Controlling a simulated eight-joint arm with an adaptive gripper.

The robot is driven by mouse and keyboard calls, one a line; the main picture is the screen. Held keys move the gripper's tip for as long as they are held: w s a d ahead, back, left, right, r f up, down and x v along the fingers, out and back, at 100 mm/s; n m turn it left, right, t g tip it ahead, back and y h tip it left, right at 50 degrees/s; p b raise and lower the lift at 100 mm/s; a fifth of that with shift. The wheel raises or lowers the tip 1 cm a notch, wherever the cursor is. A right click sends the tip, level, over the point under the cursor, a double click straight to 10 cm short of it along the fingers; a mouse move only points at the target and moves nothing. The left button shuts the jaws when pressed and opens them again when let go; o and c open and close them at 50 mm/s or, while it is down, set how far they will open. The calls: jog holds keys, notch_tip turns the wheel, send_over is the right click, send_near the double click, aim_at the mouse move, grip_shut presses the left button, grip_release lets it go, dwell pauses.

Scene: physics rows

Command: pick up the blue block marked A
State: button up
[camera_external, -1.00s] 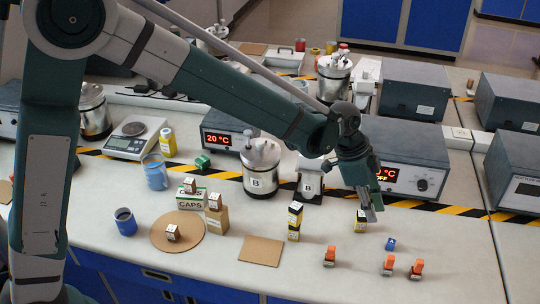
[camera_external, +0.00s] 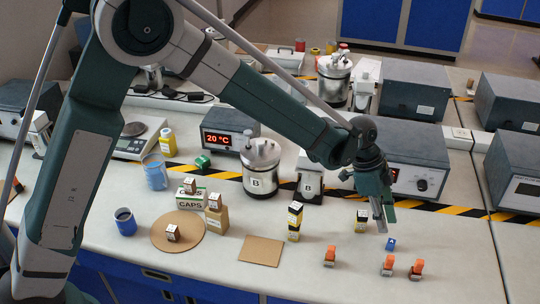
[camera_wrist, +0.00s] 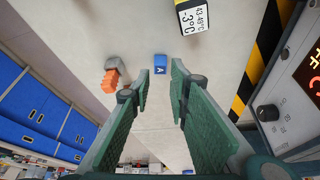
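The small blue block (camera_external: 391,244) lies on the bench top at the right. In the wrist view the blue block (camera_wrist: 160,64) shows a white letter on its face and lies ahead of the fingertips, between their lines. My gripper (camera_external: 383,219) hangs above the bench, just above and left of the block in the external view. In the wrist view my gripper (camera_wrist: 161,88) has its two green fingers apart with nothing between them. The block and the fingers look apart.
Several orange-topped pieces stand near the block, one (camera_external: 388,265) just in front of it. A yellow-black box (camera_external: 361,221) stands close left of my gripper. A heater box (camera_external: 410,160) and striped tape (camera_external: 440,208) lie behind. A brown square (camera_external: 261,250) lies left.

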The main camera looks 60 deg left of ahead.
aim_at(389, 240)
jog(key=shift+x, duration=1.25)
jog(key=shift+f, duration=0.1)
jog(key=shift+b+x, duration=0.65)
jog(key=shift+x, duration=1.9)
jog(key=c, duration=0.4)
jog(key=shift+o, duration=0.2)
notch_tip(389, 240, up, 10)
jog(key=p, duration=0.1)
